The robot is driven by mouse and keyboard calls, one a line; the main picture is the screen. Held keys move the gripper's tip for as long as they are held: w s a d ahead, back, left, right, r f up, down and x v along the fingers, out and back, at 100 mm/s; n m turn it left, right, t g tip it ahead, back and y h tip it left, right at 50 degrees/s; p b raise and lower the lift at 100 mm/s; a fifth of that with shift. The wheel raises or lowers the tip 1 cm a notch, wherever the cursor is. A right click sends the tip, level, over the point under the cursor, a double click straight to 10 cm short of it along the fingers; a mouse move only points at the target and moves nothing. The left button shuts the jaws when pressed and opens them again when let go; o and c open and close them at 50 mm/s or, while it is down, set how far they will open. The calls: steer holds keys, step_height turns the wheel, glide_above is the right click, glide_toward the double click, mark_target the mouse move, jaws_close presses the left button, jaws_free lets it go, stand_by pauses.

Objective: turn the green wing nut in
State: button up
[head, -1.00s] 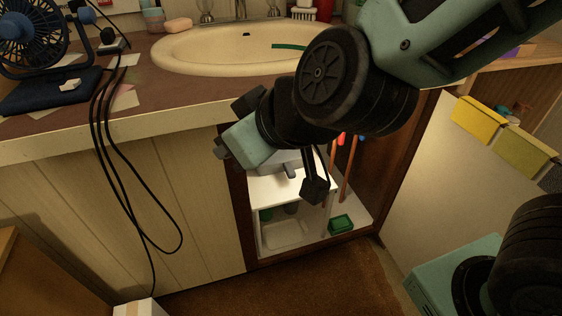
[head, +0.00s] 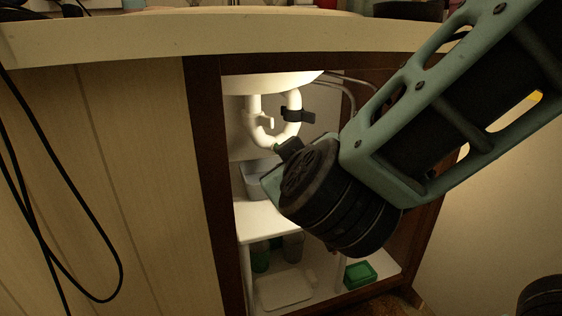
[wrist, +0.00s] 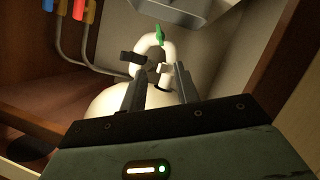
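The green wing nut (wrist: 159,35) shows in the wrist view at the end of the white curved drain pipe (wrist: 152,42), just beyond my fingertips. In the head view the pipe (head: 252,118) hangs under the sink basin, and a small bit of green shows at its bottom, mostly hidden by my gripper. My gripper (wrist: 157,80) is open and empty, with its two dark fingers apart and pointing at the pipe. The fingers look apart from the wing nut. In the head view my wrist covers most of the gripper.
A black fitting (head: 298,115) sits on the pipe's right arm. A grey bin (head: 258,180) stands on the white shelf (head: 262,222) below. A green box (head: 360,274) lies on the cabinet floor. Red (wrist: 77,9) and blue (wrist: 91,11) valve handles show. Dark wooden cabinet frames bound the opening.

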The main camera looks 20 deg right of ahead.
steer(key=b+x, duration=0.2)
steer(key=x, duration=1.3)
steer(key=shift+w+f, duration=0.25)
steer(key=shift+w, duration=0.1)
steer(key=shift+w+d+b, duration=0.1)
steer(key=shift+w+b, duration=0.25)
steer(key=shift+w, duration=0.25)
